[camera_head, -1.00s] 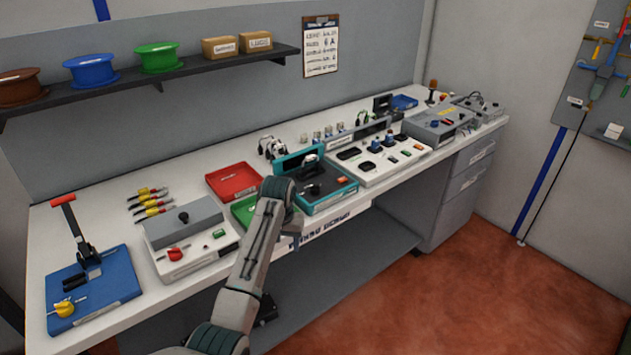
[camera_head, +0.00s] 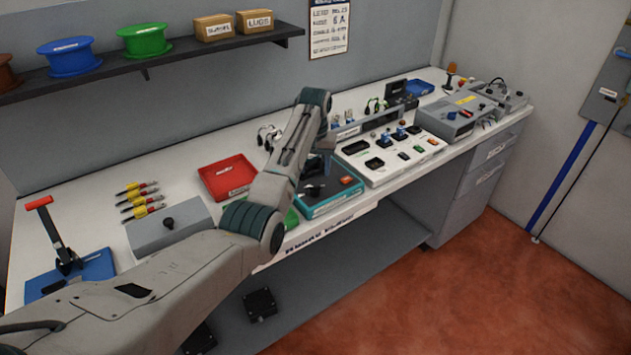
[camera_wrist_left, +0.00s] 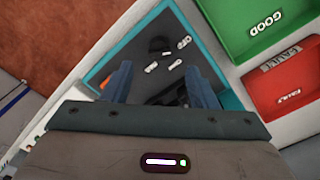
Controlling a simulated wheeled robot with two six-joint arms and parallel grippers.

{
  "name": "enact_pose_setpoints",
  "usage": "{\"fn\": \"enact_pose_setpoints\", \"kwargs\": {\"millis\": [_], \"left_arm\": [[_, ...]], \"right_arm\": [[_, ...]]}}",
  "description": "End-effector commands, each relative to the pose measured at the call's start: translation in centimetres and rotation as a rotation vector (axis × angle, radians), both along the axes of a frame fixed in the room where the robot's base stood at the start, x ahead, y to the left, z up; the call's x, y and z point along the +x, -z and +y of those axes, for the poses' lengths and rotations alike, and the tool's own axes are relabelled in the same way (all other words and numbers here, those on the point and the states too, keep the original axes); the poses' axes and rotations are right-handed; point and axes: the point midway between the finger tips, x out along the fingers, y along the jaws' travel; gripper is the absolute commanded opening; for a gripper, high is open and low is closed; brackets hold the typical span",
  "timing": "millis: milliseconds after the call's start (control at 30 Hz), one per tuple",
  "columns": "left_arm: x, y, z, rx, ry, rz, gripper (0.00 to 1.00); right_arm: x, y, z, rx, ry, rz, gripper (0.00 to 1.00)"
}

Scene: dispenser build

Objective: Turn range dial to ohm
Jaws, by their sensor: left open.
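The teal-framed tester box (camera_head: 335,203) stands near the front edge of the bench, and its dark face fills the middle of the left wrist view (camera_wrist_left: 136,52). A black round knob, apparently the range dial (camera_wrist_left: 160,45), sits on that face with small white labels beside it. In the head view my left gripper (camera_head: 324,165) partly covers the box. My right gripper is not in view.
A red tray (camera_head: 228,170) lies left of the box; a green tray (camera_wrist_left: 262,30), marked GOOD, is partly hidden by my arm in the head view. A white panel with sockets (camera_head: 385,165) stands close on the right. A grey box with a knob (camera_head: 168,230) stands further left.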

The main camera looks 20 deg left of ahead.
Motion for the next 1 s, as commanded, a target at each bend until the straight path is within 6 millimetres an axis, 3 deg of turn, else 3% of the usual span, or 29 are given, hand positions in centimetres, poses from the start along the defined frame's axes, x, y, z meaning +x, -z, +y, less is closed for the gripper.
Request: {"fn": "enact_pose_setpoints", "kwargs": {"millis": [167, 333, 500, 767, 1000], "left_arm": [[-0.1, 3.4, 0.0, 0.001, 0.0, 0.004, 0.53], [-0.1, 5.9, 0.0, 0.001, 0.0, 0.003, 0.53], [0.0, 7.1, 0.0, 0.0, 0.0, 0.001, 0.53], [0.0, 7.3, 0.0, 0.0, 0.0, -0.001, 0.53], [0.0, 7.2, 0.0, 0.0, 0.0, -0.001, 0.1]], "right_arm": [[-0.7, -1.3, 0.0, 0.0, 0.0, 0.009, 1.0], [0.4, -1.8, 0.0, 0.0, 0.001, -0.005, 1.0], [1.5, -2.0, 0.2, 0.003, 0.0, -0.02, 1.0], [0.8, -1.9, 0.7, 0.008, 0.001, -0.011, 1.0], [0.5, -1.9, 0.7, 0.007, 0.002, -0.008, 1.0]]}}
